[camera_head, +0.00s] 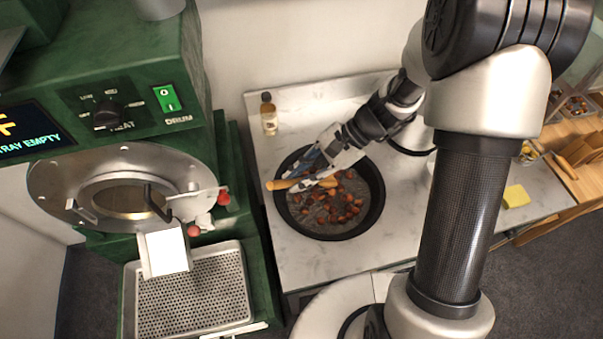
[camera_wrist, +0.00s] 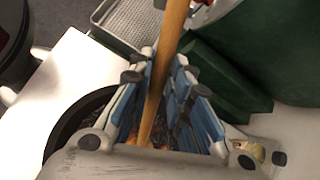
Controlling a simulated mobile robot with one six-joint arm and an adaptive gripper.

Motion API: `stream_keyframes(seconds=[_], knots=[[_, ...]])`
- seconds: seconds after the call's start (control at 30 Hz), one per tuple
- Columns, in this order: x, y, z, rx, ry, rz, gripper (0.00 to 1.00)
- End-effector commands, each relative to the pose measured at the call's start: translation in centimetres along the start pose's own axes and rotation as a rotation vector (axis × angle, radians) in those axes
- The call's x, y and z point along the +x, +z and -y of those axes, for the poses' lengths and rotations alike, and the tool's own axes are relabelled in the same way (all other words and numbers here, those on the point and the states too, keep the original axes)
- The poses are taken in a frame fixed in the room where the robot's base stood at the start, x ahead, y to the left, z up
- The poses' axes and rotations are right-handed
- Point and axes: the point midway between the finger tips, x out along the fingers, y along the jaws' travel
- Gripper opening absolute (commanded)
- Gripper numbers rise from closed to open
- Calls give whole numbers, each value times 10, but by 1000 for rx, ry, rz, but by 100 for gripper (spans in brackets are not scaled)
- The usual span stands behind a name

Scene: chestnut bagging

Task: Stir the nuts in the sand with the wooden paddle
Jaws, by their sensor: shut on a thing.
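The dark round pan (camera_head: 372,221) sits on the marble counter, with grey sand and several brown chestnuts (camera_head: 338,207) in it. My gripper (camera_head: 318,172) is over the pan's upper left part, shut on the wooden paddle (camera_head: 290,183). The paddle's handle end sticks out past the pan's left rim, and a short wooden part shows right of the fingers. In the wrist view the paddle (camera_wrist: 168,45) runs between the blue-padded fingers (camera_wrist: 160,90). Its lower end is hidden there by my gripper's body, so I cannot tell how deep it sits in the sand.
A green roasting machine (camera_head: 150,60) with a round drum opening and a perforated tray (camera_head: 195,300) stands left of the counter. A small bottle (camera_head: 268,113) stands behind the pan. A yellow sponge (camera_head: 516,196) lies at the right. The counter in front of the pan is clear.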

Motion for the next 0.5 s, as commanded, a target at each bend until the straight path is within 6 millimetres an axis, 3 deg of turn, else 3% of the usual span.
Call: stream_keyframes(seconds=[0.5], knots=[[41,-43,-14,-1,2,-2,0]])
